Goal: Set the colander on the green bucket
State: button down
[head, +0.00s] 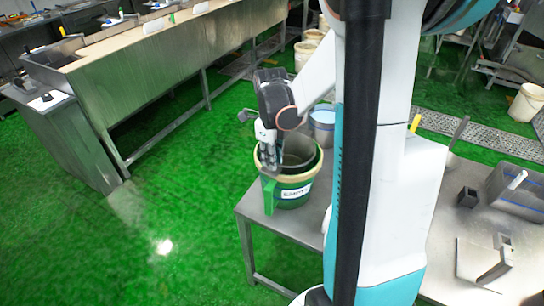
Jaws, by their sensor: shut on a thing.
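The green bucket (292,192) stands on the left end of the steel table, with a pale rim and a white label on its side. My gripper (268,163) points down at the bucket's left rim. It is shut on the colander (300,150), a dark round vessel with a grey inside, which shows at the bucket's mouth. My fingers cover its left edge. I cannot tell whether the colander rests on the rim or hangs just above it.
A light-blue container (323,118) stands behind the bucket. The steel table (285,226) carries a grey box (515,190) and small metal items at the right. A long steel trough (165,75) runs across the back left. The green floor at left is clear.

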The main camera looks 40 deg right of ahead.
jog(key=shift+f, duration=0.25)
jog(key=c, duration=1.4)
grip_release()
jog(key=shift+c, duration=0.2)
jog(key=shift+r, duration=0.15)
notch_tip(320, 180, up, 12)
jog(key=shift+a+f, duration=0.1)
